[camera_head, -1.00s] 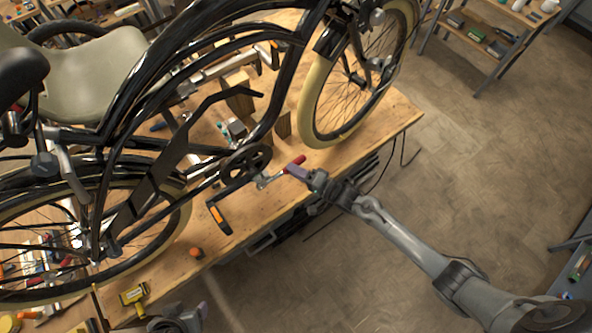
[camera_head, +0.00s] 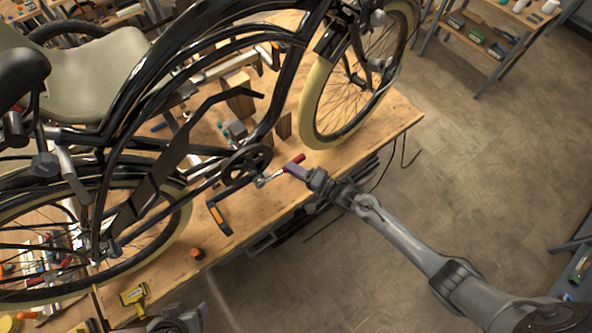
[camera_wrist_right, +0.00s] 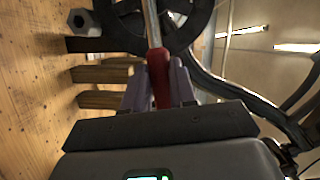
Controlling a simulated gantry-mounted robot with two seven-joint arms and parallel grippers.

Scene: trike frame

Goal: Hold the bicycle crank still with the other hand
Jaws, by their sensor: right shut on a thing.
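The bicycle crank (camera_head: 223,191) is on the black bicycle's chainring (camera_head: 247,164), with a pedal (camera_head: 219,217) at its lower end. My right gripper (camera_head: 295,170) is shut on the red handle of a tool (camera_head: 298,160). The tool's metal shaft reaches toward the crank hub; whether it is seated there is hard to tell. In the right wrist view, the red handle (camera_wrist_right: 160,80) lies between the purple fingers and its shaft runs up to the dark chainring (camera_wrist_right: 188,32). My left gripper cannot be made out, and no gripper is seen on the crank.
The bicycle stands over a wooden workbench (camera_head: 250,210), with wooden blocks (camera_head: 240,104) behind the crank. A yellow tool (camera_head: 133,295) and a small orange-and-black item (camera_head: 197,254) lie near the front edge. The floor (camera_head: 480,180) at right is open; a shelf (camera_head: 472,50) stands behind.

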